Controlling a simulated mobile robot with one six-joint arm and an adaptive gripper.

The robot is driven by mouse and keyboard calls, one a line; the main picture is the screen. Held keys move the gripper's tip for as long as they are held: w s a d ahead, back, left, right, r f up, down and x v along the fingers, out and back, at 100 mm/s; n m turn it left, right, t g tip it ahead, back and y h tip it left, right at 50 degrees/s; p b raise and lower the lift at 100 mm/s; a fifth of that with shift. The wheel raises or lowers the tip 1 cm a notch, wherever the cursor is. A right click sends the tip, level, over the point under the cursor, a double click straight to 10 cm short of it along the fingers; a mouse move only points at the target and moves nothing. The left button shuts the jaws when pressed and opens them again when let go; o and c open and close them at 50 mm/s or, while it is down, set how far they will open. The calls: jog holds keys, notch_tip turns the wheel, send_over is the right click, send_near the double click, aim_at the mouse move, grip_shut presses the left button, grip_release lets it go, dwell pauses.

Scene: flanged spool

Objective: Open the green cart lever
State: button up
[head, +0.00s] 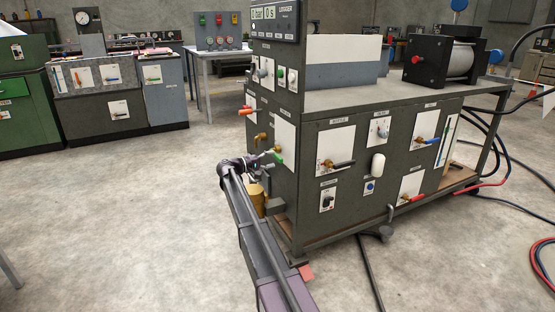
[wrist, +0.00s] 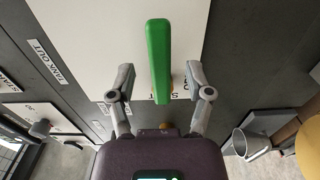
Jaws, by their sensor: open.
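The green lever (wrist: 158,60) stands out large in the wrist view, in front of a white plate (wrist: 100,30) on the dark cart panel. In the head view the green lever (head: 274,156) shows small on the cart's left end face. My gripper (wrist: 158,78) is open, with one finger on each side of the green lever and a visible gap on both sides. The lever's lower end lies between the fingers, close above my gripper's palm. In the head view my gripper (head: 262,160) is beside the lever, its fingers too small to make out. Part of the label behind is hidden.
The dark cart (head: 340,130) also carries an orange lever (head: 246,111), a brass spout (head: 261,138) and more valves on its long side. A yellow cylinder (head: 257,198) stands below my gripper. Hoses (head: 370,270) lie on the floor at right. The floor at left is clear.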

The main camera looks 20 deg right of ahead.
aim_at(276, 158)
jog(key=shift+w+d, duration=0.1)
jog(key=shift+d, duration=1.55)
grip_shut()
